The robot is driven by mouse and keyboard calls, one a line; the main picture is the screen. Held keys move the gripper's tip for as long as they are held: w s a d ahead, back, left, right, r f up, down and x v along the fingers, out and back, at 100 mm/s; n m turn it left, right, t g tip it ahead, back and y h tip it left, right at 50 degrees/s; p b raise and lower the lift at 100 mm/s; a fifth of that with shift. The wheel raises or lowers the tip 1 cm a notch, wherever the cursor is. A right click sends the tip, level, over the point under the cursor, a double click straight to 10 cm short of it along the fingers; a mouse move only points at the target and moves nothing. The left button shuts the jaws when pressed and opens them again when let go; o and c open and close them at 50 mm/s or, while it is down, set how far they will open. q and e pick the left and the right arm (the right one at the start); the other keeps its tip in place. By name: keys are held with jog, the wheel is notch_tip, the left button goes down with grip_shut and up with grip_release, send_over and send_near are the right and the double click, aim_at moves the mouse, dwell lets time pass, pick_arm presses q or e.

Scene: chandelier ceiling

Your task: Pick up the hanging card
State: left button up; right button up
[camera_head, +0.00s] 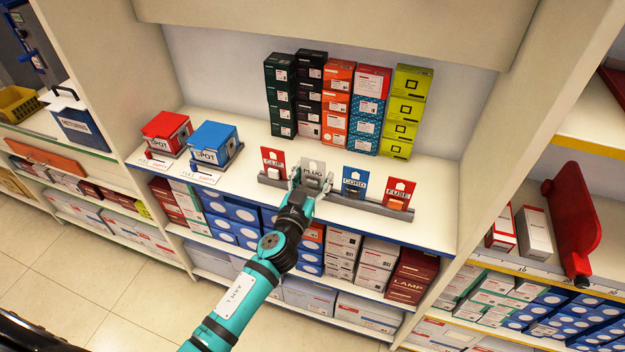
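Several hanging cards stand in a grey rail (345,201) on the middle shelf. From left to right they are a red card (272,157) with a white item, a grey "PLUG" card (312,168), a blue "CORD" card (355,182) and a red "FUSE" card (399,192). My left gripper (312,180) is at the grey card, its fingers spread to either side of it. The gripper hides the card's lower part, and I cannot see firm contact. The grey card still stands in line with the others. My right gripper is not in view.
Stacked boxes (340,105) stand behind the rail. A red box (166,132) and a blue box (215,143) sit left of it. A shelf overhangs above, and upright panels bound both sides. The shelf right of the rail is bare.

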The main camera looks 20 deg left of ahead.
pick_arm(q)
jog(key=c, duration=0.4)
jog(key=shift+c, duration=0.6)
notch_tip(320, 180, up, 10)
jog(key=p, duration=0.3)
jog(key=shift+p, duration=0.3)
